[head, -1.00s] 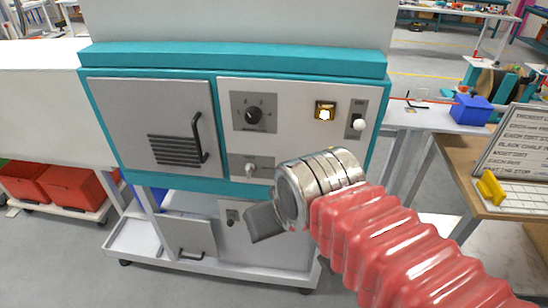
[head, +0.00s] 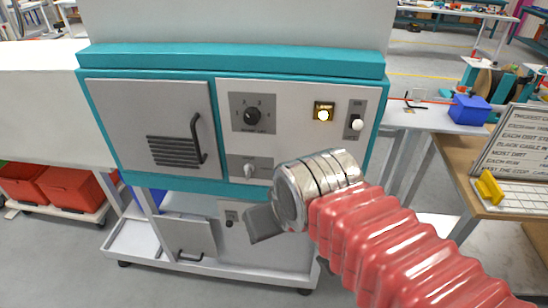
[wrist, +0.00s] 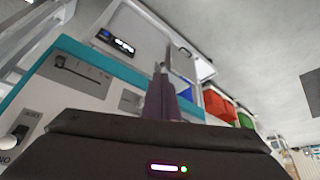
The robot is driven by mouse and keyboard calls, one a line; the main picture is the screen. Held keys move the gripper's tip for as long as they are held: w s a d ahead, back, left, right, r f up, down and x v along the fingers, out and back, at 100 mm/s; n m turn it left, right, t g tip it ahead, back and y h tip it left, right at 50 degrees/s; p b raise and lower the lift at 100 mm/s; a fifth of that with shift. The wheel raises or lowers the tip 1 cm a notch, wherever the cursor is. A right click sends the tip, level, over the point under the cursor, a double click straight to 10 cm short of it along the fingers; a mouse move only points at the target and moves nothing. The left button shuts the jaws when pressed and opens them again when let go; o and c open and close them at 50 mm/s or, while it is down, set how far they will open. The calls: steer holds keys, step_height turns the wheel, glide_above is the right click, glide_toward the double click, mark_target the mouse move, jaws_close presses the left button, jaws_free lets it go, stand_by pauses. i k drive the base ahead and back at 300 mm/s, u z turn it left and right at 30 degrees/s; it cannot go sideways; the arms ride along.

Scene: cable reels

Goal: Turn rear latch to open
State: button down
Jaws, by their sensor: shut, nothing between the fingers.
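The teal and white cabinet (head: 300,165) stands ahead. A small light knob on a grey plate (head: 250,168) sits low on its front panel. A second small dark latch (head: 231,217) sits on the lower white panel beneath. I cannot tell which one is the rear latch. My gripper (head: 252,222) is in front of the lower panel, just right of the dark latch in the picture. I cannot tell whether they touch. In the wrist view its dark fingers (wrist: 165,88) are together and hold nothing.
The panel also carries a dial (head: 253,115), a lit lamp button (head: 324,113) and a toggle switch (head: 356,122). A door with a dark handle (head: 199,138) is at left. Red bins (head: 70,188) stand low at left. A wooden bench (head: 455,165) is at right.

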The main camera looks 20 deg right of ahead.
mark_target(249, 169)
steer(key=k, duration=1.35)
steer(key=u, duration=0.75)
steer(key=i, duration=2)
steer(key=z, duration=0.6)
